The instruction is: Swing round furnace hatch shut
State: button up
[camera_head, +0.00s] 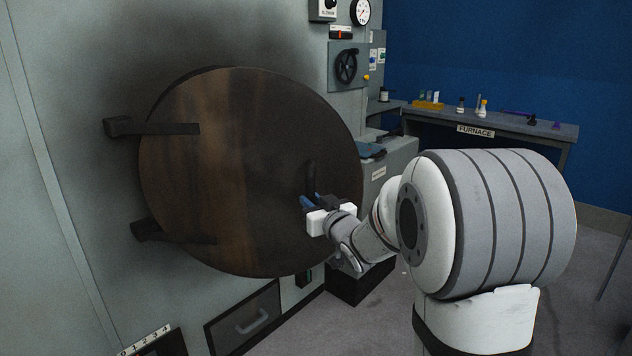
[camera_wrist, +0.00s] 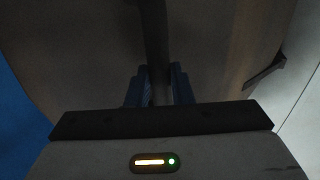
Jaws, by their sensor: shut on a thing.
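The round furnace hatch (camera_head: 220,170) is a large dark brown disc on the grey furnace front, carried by two black hinge arms on its left side. It looks close to the furnace front; how wide a gap is left behind it I cannot tell. A dark upright handle (camera_head: 311,175) stands on its right part. My gripper (camera_head: 309,201) is at the handle's lower part with its blue fingers shut on it. In the wrist view the handle (camera_wrist: 156,50) runs between the two blue fingers (camera_wrist: 160,88), with the hatch face (camera_wrist: 90,50) behind.
A grey wall panel with a handwheel (camera_head: 347,66) and a gauge (camera_head: 361,11) is above right. A drawer (camera_head: 243,318) is below the hatch. A workbench (camera_head: 487,124) with bottles and a "FURNACE" sign stands at the back right. Floor (camera_head: 590,270) is clear at right.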

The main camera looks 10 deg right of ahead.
jog(key=shift+w+d+f+p, duration=0.1)
jog(key=shift+w+d+p, duration=0.35)
jog(key=shift+w, duration=1.55)
jog(key=shift+w+d+r+p, duration=0.15)
jog(key=shift+w+d, duration=0.45)
jog(key=shift+w, duration=1.45)
jog(key=shift+w+d+f+p, duration=0.15)
jog(key=shift+w+d+p, duration=0.3)
jog(key=shift+w, duration=1.55)
grip_shut()
jog(key=shift+d, duration=0.1)
jog(key=o, duration=1)
grip_release()
jog(key=shift+d, duration=0.1)
